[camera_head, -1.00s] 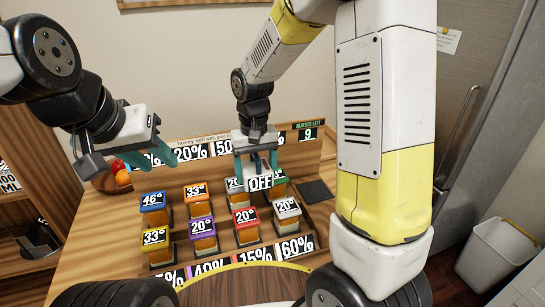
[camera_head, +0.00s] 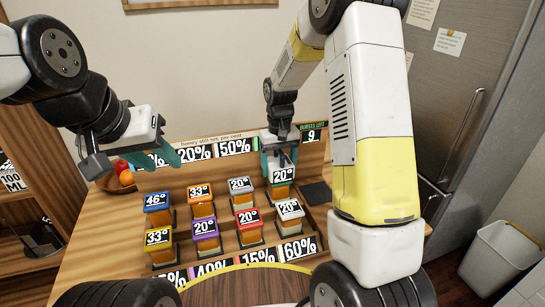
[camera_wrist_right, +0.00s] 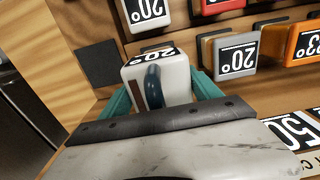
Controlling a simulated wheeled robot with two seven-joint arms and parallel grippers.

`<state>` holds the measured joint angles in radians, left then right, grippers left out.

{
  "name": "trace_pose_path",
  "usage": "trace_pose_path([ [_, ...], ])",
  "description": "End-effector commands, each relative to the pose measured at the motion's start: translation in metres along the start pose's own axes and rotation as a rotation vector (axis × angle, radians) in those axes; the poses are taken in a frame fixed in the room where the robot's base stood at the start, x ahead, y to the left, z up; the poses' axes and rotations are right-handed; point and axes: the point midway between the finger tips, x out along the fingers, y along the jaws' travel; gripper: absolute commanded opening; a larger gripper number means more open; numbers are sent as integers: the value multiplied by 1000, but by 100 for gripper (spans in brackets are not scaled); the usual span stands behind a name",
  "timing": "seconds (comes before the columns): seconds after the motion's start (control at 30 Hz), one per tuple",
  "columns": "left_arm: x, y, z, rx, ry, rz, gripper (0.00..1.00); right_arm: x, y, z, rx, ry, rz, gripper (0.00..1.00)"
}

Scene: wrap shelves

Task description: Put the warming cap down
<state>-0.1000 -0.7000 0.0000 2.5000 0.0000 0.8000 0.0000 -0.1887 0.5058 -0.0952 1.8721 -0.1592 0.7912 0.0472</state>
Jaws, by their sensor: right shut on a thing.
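The warming cap (camera_wrist_right: 158,82) is a pale block with a dark blue oval and a reddish stripe on one side in the right wrist view. My right gripper (camera_head: 281,158) is shut on it, with teal fingers on either side. In the head view the cap's front label (camera_head: 283,176) reads 20°. An amber jar (camera_head: 281,192) shows directly below the cap, in the back row at the right. I cannot tell whether the cap touches this jar, whose lid is hidden. My left gripper (camera_head: 138,160) is open and empty at the left, above the table.
Several honey jars with coloured lids stand in two rows, among them a grey-lidded one (camera_head: 242,187) and a red-lidded one (camera_head: 248,219). A dark square pad (camera_head: 316,193) lies right of the cap. Percent signs line front and back. A fruit bowl (camera_head: 118,181) stands left.

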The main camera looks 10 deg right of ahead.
Motion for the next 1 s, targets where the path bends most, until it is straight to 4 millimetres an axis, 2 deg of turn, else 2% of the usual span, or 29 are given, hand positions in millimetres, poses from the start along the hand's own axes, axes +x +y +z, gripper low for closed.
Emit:
trace_pose_path([
  [0.3,0,0,0,0,0,0,36,2,0,-1,0,3,0,3],
  [0.33,0,0,0,0,0,0,36,2,0,0,0,2,0,78],
  [0.4,0,0,0,0,0,0,36,2,0,0,0,2,0,92],
  [0.43,0,0,0,0,0,0,36,2,0,0,0,2,0,94],
  [0.77,0,0,0,0,0,0,36,0,0,0,0,2,0,94],
  [0.87,0,0,0,0,0,0,36,-9,0,-1,0,5,0,94],
  [1.0,0,0,0,0,0,0,36,-34,0,-1,0,7,0,94],
])
